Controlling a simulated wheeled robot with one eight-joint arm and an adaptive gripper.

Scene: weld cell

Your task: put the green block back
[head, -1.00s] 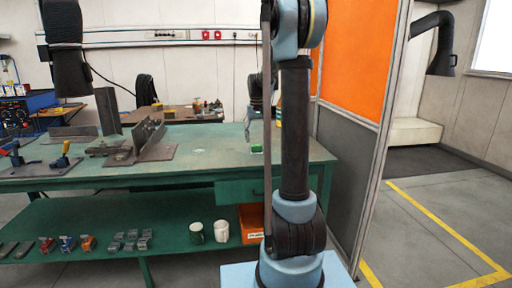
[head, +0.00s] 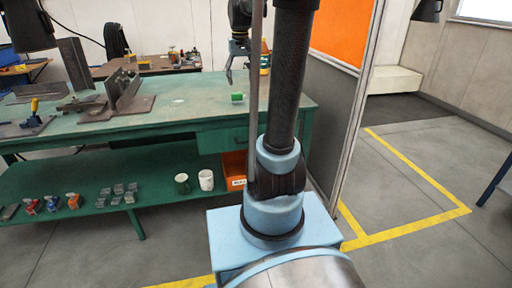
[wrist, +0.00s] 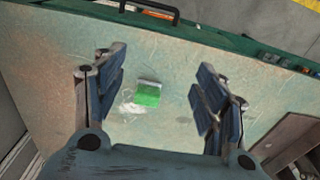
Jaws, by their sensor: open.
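The green block (head: 237,97) sits on the green workbench top (head: 200,112), near its right end. In the wrist view the green block (wrist: 148,96) lies between my two open fingers, with a pale grey strip along one edge. My gripper (head: 245,70) hangs above the bench and the block in the head view, partly hidden by my own arm. In the wrist view my gripper (wrist: 160,78) is open and empty, its fingers apart from the block on both sides.
Metal fixtures (head: 122,95) stand on the bench's left part. The lower shelf (head: 150,185) holds two mugs, small clamps, grey blocks and an orange bin (head: 234,168). A partition with an orange panel (head: 342,30) stands right of the bench. The bench around the block is clear.

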